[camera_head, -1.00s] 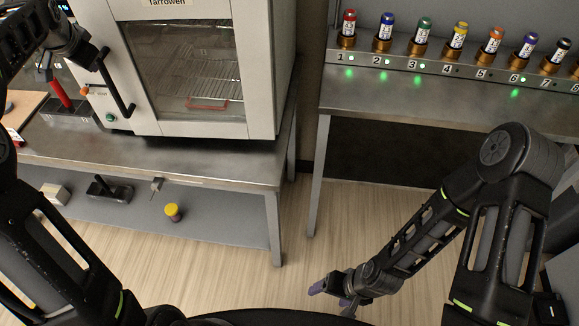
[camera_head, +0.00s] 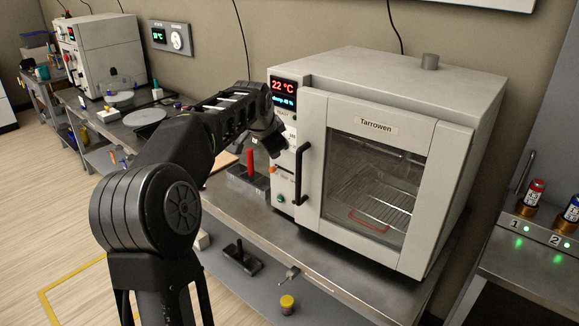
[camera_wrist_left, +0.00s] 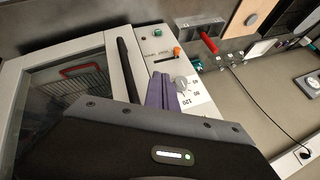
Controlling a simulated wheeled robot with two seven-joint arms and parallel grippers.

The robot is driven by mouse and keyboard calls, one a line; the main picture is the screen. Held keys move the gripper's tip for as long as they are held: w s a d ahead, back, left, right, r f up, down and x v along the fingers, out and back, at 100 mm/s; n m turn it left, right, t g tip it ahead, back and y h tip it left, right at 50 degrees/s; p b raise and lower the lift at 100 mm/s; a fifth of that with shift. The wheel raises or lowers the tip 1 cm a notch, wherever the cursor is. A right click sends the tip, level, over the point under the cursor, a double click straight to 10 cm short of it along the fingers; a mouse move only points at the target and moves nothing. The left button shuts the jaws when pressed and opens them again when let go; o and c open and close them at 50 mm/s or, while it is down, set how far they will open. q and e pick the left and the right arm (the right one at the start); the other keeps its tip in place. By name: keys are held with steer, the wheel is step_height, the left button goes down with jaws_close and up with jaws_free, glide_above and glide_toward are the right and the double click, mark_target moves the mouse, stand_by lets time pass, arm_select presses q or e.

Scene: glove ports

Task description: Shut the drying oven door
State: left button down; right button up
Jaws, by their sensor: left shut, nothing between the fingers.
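The drying oven (camera_head: 460,95) is a pale grey box labelled Tarrowen on the bench. Its glass-windowed door (camera_head: 375,118) lies close against the front; I cannot tell whether a narrow gap is left. The black vertical door handle (camera_head: 302,175) is on the door's left side; it also shows in the wrist view (camera_wrist_left: 130,72). My left gripper (camera_head: 270,150) is beside the control panel, left of the handle. In the wrist view its purple fingers (camera_wrist_left: 161,92) are shut and empty, in front of the panel near the dial (camera_wrist_left: 182,84), apart from the handle. My right gripper is out of view.
A red-handled tool (camera_head: 250,162) stands on the bench left of the oven. The lower shelf holds a black stand (camera_head: 242,258) and a yellow-capped jar (camera_head: 287,304). A rack (camera_head: 530,222) with coloured vials stands at right. Floor is open at left.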

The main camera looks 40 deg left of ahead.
arm_select(q)
step_height(320, 180, up, 6)
steer(key=s+a, duration=0.2)
steer(key=shift+s+a+f, duration=0.25)
steer(key=shift+s+a, duration=0.05)
steer(key=shift+s, duration=0.05)
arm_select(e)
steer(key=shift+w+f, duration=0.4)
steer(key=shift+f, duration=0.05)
